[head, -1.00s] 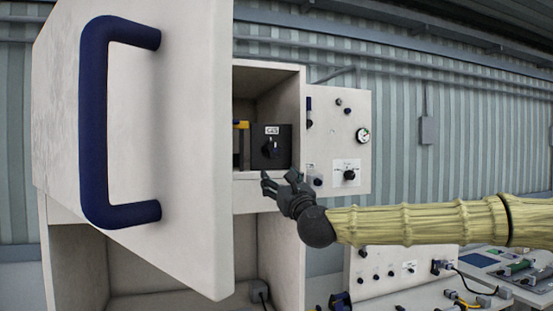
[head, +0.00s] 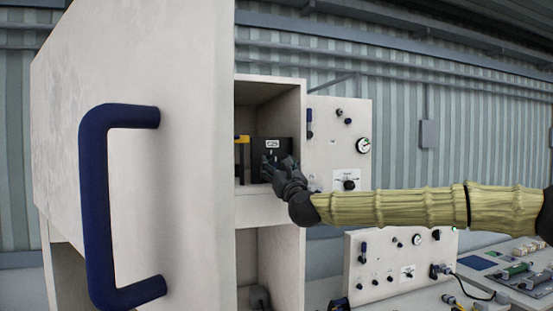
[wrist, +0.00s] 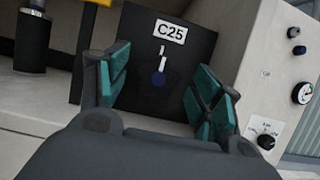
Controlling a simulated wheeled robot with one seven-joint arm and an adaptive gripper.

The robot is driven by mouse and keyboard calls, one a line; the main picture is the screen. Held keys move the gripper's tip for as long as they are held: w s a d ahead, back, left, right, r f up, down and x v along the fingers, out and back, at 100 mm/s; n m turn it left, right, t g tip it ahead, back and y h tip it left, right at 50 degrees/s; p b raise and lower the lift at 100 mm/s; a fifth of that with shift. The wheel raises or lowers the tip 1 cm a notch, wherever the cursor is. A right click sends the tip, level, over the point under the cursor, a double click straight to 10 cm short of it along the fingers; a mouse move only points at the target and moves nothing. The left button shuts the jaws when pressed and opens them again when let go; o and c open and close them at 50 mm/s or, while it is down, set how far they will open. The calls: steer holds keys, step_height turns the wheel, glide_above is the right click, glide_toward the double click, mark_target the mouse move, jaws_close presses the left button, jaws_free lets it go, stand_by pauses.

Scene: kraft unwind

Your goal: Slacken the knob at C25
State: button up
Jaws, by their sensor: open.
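The C25 unit is a black box (head: 272,146) inside the open cabinet, with a white C25 label (wrist: 170,32) at its top. In the head view my gripper (head: 272,168) is in front of the box and hides the knob. I cannot tell how far the fingertips are from the box face.
The cabinet door (head: 190,130) with its blue handle (head: 95,200) stands open on the left. A yellow-and-black part (head: 241,150) is just left of the box. A panel with a gauge and knobs (head: 345,110) stands to the right.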

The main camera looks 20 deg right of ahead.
steer(key=shift+w+r, duration=0.2)
steer(key=shift+w, duration=0.35)
steer(key=c, duration=1)
steer(key=shift+c, duration=0.2)
